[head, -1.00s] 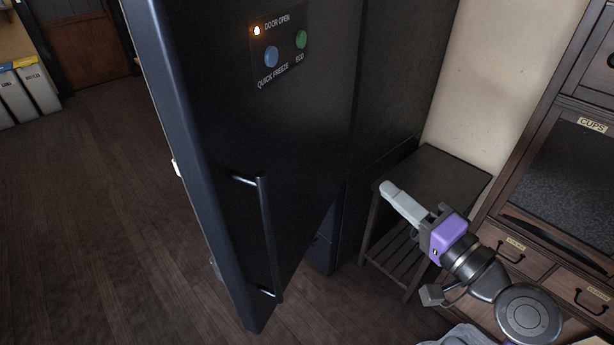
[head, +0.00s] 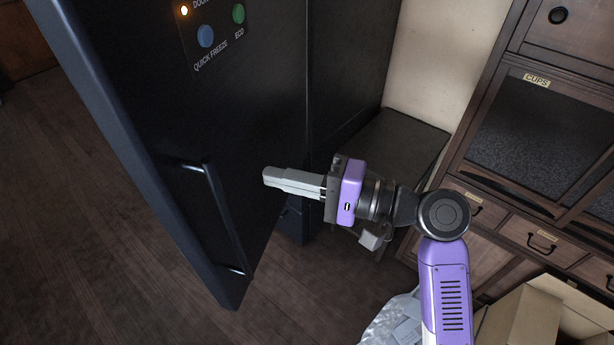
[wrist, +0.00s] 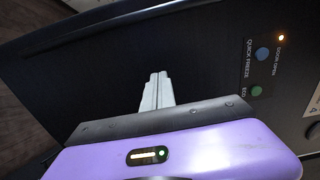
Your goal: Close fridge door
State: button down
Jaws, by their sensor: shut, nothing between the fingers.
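The dark fridge door (head: 150,130) stands open at the left of the head view, its outer face turned toward me. Its vertical bar handle (head: 225,215) is low on that face. A panel on the door has a lit orange "door open" lamp (head: 184,11), a blue button and a green button. My gripper (head: 266,176) is shut and empty, pointing left, in front of the door face and right of the handle. In the wrist view the shut fingers (wrist: 158,78) point at the dark door (wrist: 190,60); I cannot tell if they touch it.
A small dark side table (head: 400,135) stands behind my arm against the wall. A wooden cabinet (head: 480,170) labelled "cups" fills the right. A cardboard box (head: 530,315) and a pale plastic bag (head: 395,322) are at the bottom. The floor (head: 60,200) at left is clear.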

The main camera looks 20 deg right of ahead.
aim_at(227, 166)
jog(key=p+x, duration=0.1)
jog(key=x, duration=0.5)
jog(key=shift+w+a, duration=0.15)
jog(key=shift+a, duration=0.05)
